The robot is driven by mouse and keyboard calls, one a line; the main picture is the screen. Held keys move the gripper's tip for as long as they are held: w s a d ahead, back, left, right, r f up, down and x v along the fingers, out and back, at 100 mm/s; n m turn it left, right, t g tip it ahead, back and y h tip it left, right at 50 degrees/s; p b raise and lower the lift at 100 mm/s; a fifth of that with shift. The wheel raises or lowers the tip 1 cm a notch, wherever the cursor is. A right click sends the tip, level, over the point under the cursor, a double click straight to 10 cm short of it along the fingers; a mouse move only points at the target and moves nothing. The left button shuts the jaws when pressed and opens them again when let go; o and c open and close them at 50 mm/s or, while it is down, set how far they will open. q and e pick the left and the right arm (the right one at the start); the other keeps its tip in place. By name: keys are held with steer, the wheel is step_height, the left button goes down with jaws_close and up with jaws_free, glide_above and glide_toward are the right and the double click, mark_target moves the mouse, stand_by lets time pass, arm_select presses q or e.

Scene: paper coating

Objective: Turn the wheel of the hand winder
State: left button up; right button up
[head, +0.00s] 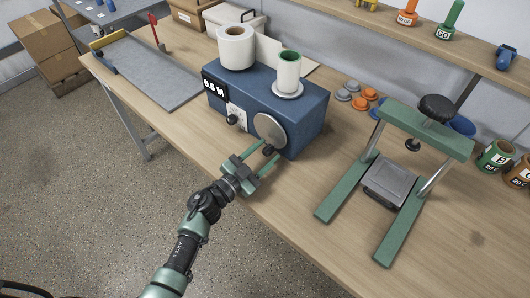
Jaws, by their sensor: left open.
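The hand winder is a blue box (300,108) on the wooden bench. Its front bears a round grey wheel (270,127) with a dark knob (268,151) at the wheel's lower edge, and a small dial (235,118) beside a "0.5 M" sign. My left gripper (270,150) is open in front of the wheel, with its green fingers pointing at it and the knob appearing between the fingertips. I cannot tell whether either finger touches the knob. My right gripper is not in view.
A green press frame (426,130) stands to the right. A grey board (150,75) lies at left. Orange and grey caps (361,104) lie behind.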

arm_select(q)
steer(key=v, duration=0.7)
steer(key=shift+s+a+b, duration=0.2)
steer(key=shift+s+b, duration=0.05)
steer(key=shift+b, duration=0.05)
